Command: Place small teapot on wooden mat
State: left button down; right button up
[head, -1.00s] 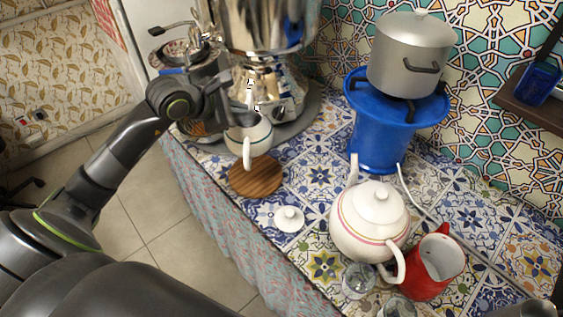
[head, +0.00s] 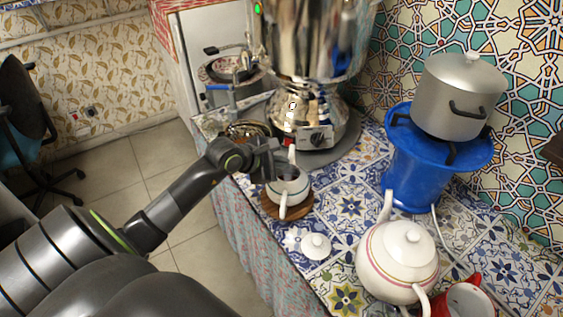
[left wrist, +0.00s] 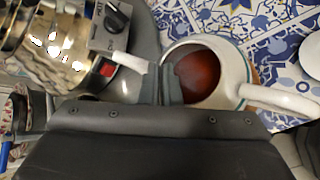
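The small white teapot (head: 289,193) has no lid on and stands upright over the round wooden mat (head: 268,208); they look in contact, but a tiny gap cannot be ruled out. My left gripper (head: 275,165) is at the spout side of the teapot, its fingers close together. The left wrist view shows reddish-brown tea inside the teapot (left wrist: 232,68) and my left fingers (left wrist: 163,84) closed at its rim by the spout. The handle points toward the counter's front. My right gripper is not in view.
The samovar (head: 310,45) stands close behind the small teapot. A white lid (head: 316,246) lies on the tiles nearby. A larger white teapot (head: 398,258), a red pitcher (head: 468,301) and a blue stand (head: 425,165) with a grey pot (head: 461,92) are to the right.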

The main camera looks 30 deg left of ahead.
pick_arm(q)
jog(key=shift+r, duration=0.1)
jog(key=c, duration=1.6)
grip_release()
jog(key=shift+c, duration=0.2)
jog(key=v, duration=1.2)
